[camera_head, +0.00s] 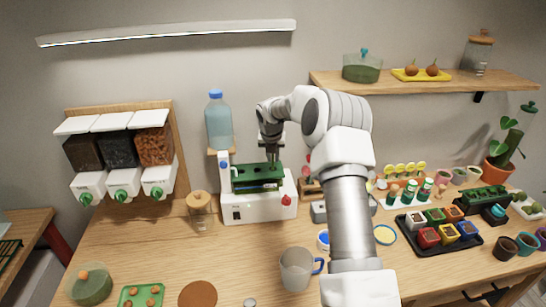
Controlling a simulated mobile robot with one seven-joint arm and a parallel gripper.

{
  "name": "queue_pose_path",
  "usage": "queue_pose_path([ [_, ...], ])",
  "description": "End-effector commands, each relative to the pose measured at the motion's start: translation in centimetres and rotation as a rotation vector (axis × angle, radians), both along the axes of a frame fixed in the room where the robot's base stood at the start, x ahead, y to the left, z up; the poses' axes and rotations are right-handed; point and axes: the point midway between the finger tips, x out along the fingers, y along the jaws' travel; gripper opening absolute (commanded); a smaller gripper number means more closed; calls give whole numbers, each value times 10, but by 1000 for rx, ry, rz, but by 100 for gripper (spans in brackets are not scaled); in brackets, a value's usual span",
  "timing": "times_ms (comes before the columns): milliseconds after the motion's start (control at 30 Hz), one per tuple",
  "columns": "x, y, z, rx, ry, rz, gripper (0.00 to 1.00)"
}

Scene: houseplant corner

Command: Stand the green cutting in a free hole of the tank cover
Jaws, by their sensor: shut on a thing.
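The tank cover (243,183) is a dark green slab on a white machine-like tank (258,210) with a red knob, at the middle of the table. My gripper (272,161) points down just above the right part of the cover. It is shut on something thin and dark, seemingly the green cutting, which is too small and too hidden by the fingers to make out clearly. I cannot tell whether the cutting touches the cover or is inside a hole. The holes of the cover are too small to tell apart here.
A blue-capped water bottle (218,124) stands upright behind the cover's left end. A cork-topped jar (199,211) is left of the tank. A grey mug (296,269) stands in front. A black tray (441,236) of small colored pots is at right. The table between jar and mug is clear.

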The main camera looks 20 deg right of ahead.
Motion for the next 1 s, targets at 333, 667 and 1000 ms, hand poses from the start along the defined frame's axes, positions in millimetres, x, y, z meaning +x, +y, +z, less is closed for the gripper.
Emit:
queue_pose_path([
  [333, 0, 0, 0, 0, 0, 0, 52],
  [667, 0, 0, 0, 0, 0, 0, 73],
  [1000, 0, 0, 1, 0, 0, 0, 78],
])
